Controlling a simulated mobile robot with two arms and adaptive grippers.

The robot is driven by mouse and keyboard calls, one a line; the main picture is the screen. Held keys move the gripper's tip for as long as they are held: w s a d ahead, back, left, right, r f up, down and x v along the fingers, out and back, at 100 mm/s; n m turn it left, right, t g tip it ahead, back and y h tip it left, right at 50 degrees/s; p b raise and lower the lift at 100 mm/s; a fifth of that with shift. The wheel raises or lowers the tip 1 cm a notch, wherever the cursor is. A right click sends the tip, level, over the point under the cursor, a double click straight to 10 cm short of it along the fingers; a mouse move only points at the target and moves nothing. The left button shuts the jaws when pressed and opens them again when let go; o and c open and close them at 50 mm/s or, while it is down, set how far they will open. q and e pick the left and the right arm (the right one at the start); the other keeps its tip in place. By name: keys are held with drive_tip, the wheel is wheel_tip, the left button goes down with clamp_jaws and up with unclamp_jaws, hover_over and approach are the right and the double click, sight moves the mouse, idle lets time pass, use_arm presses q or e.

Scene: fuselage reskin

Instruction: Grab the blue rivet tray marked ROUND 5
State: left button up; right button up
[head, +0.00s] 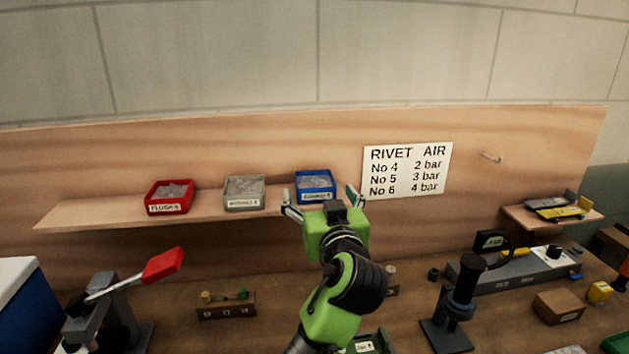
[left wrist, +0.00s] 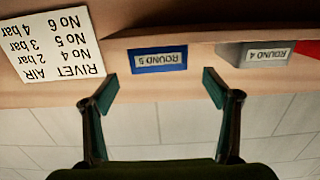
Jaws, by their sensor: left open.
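The blue rivet tray (head: 316,184) sits on the wooden shelf, the rightmost of three trays. In the left wrist view, which is upside down, its front label reads ROUND 5 (left wrist: 159,60). My left gripper (head: 322,200) is open in front of the tray, its fingers spread to either side of it. In the left wrist view the gap between the fingertips (left wrist: 161,84) lines up with the tray, and nothing is between them. I cannot tell whether the fingers touch it.
A grey tray marked ROUND 4 (head: 244,192) and a red tray (head: 170,196) stand to the left on the shelf (head: 100,214). A RIVET AIR sign (head: 406,170) is on the backboard at right. Below, a red-handled press (head: 110,310) and a black stand (head: 458,305) rise from the bench.

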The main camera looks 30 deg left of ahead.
sight(315, 178)
use_arm(q)
drive_tip(key=x, duration=0.2)
drive_tip(key=shift+w+a, duration=0.2)
drive_tip(key=shift+w, duration=0.05)
drive_tip(key=shift+w+a+f, duration=0.1)
drive_tip(key=shift+w+a, duration=0.05)
drive_tip(key=shift+w, duration=0.05)
drive_tip(key=shift+w+a+p, duration=0.15)
drive_tip(key=shift+w+p, duration=0.1)
drive_tip(key=shift+p, duration=0.25)
drive_tip(key=p+x, duration=0.2)
drive_tip(key=x, duration=0.1)
drive_tip(key=shift+w+a, duration=0.1)
drive_tip(key=shift+w, duration=0.15)
drive_tip(key=shift+w+a+f, duration=0.1)
drive_tip(key=shift+w+a, duration=0.2)
drive_tip(key=shift+w, duration=0.1)
drive_tip(key=shift+d, duration=0.1)
use_arm(e)
drive_tip(key=r, duration=0.1)
drive_tip(key=w+a+r, duration=0.1)
drive_tip(key=r, duration=0.1)
drive_tip(key=shift+w+a+r, duration=0.2)
drive_tip(key=shift+w, duration=0.05)
use_arm(q)
drive_tip(key=c, duration=1.4)
use_arm(e)
drive_tip(key=shift+s+d, duration=0.15)
drive_tip(key=shift+d, duration=0.15)
